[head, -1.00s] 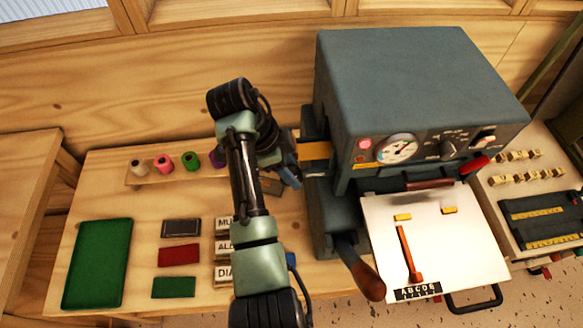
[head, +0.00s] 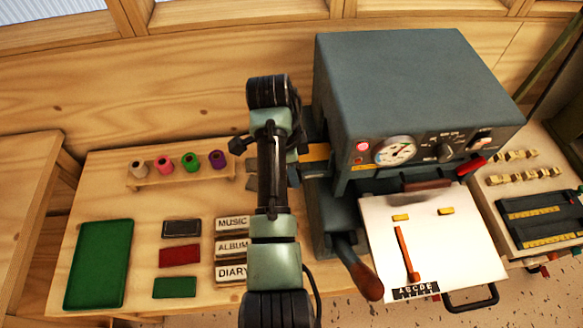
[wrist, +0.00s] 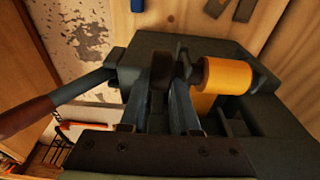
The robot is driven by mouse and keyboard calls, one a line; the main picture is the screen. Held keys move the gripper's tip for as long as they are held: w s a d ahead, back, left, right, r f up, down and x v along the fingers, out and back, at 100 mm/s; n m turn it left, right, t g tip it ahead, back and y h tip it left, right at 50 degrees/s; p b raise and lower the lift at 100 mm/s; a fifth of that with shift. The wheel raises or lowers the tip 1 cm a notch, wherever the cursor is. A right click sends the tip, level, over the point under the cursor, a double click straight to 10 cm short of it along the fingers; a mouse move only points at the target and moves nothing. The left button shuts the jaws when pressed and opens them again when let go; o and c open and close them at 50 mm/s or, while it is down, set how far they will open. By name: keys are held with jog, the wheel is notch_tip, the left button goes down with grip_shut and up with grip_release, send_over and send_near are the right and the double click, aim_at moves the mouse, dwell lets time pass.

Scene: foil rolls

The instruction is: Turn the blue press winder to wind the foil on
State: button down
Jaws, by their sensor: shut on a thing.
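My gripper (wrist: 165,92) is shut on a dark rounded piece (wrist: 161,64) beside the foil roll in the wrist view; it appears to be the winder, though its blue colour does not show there. The gold foil roll (wrist: 228,75) sits just right of the fingers on the press side, with a dark hub facing them. In the head view a strip of gold foil (head: 315,153) shows at the left side of the grey press (head: 410,85). My arm hides the fingertips and most of the winder there.
A lever with a brown handle (head: 361,270) sticks out at the press's lower left; it also shows in the wrist view (wrist: 27,118). A white plate (head: 440,245) lies before the press. Several coloured foil rolls stand on a wooden rack (head: 180,180).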

jog(key=y, duration=0.2)
jog(key=y+p, duration=0.1)
jog(key=y, duration=0.1)
jog(key=shift+w+d+f+y, duration=0.1)
jog(key=shift+d+y, duration=0.2)
jog(key=shift+d, duration=0.1)
dwell(0.4)
jog(key=c, duration=0.6)
grip_release()
jog(key=shift+c, duration=0.2)
jog(key=shift+d+r+b, duration=0.2)
jog(key=shift+r+b, duration=0.1)
jog(key=shift+r, duration=0.15)
jog(key=p+v, duration=0.7)
jog(key=v, duration=0.5)
jog(key=shift+d, duration=0.15)
